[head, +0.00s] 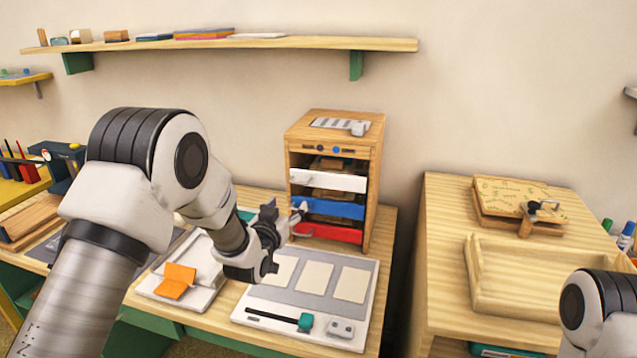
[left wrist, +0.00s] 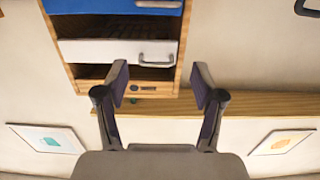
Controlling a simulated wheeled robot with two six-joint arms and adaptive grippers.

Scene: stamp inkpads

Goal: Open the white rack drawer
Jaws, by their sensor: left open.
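The wooden rack (head: 376,190) stands on the table against the wall, with white, blue and red drawer fronts stacked from top to bottom. The white drawer (head: 335,182) is the top one. Its grey handle is at its left end in the head view; the drawer (left wrist: 100,52) and handle (left wrist: 157,61) also show in the left wrist view, which is upside down. I cannot tell whether it is fully in. My left gripper (head: 284,222) is open and empty, in front of the rack and lower left of the white handle in the head view. Its fingers (left wrist: 160,84) point toward the rack, apart from the handle.
The blue drawer (head: 335,209) and red drawer (head: 335,233) sit below. A white board with pale cards (head: 360,312) lies in front of the rack. A white tray (head: 205,290) with orange paper is left. A wall shelf (head: 300,43) runs above.

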